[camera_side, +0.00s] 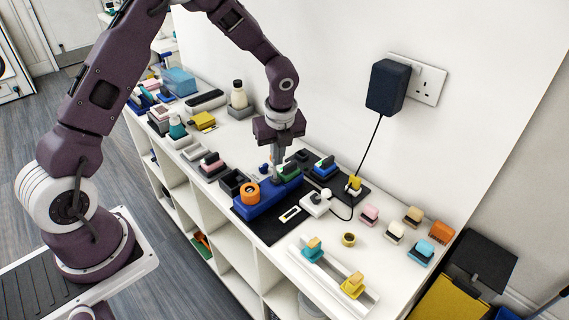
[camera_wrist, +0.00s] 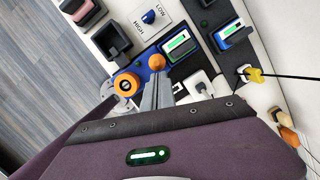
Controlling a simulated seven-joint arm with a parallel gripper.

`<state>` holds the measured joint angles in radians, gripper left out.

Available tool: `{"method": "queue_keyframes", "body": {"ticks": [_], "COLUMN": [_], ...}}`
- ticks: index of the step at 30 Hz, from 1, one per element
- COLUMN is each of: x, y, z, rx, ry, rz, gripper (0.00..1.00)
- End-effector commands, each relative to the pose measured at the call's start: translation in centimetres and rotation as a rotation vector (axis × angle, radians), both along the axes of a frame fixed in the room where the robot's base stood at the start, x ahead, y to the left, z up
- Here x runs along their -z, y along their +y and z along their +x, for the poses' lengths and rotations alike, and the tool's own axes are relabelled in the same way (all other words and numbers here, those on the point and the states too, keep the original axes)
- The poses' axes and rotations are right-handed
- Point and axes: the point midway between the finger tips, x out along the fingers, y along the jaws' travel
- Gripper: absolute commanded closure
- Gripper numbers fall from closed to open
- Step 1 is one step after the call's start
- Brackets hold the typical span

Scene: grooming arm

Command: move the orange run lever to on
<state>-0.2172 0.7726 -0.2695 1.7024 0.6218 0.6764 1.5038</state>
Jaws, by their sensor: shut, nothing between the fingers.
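A blue unit (camera_side: 270,201) stands on a dark mat on the white counter. An orange ring-shaped part with a dark centre (camera_side: 250,193) sits on its near left end and also shows in the wrist view (camera_wrist: 127,87). In the wrist view, a small orange ball (camera_wrist: 157,62), apparently the run lever's knob, is just beyond my fingertips. My gripper (camera_side: 277,178) points down at the far end of the blue unit. Its fingers (camera_wrist: 157,80) are together with nothing between them. I cannot tell whether they touch the ball. The lever's stem and any on marking are hidden.
A HIGH/LOW dial (camera_wrist: 150,17) lies beyond. A dark wall adapter (camera_side: 385,87) hangs behind. Several coloured blocks stand at the right, with some bare counter between.

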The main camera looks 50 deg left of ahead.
Motion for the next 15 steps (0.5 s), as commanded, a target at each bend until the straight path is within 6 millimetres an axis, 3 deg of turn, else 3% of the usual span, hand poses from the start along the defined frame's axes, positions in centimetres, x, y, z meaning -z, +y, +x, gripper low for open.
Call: {"method": "queue_keyframes", "body": {"ticks": [15], "x": [0.0], "y": [5.0], "z": [0.0], "rx": [-0.005], "ry": [0.0], "rz": [-0.431], "gripper": [1.0]}}
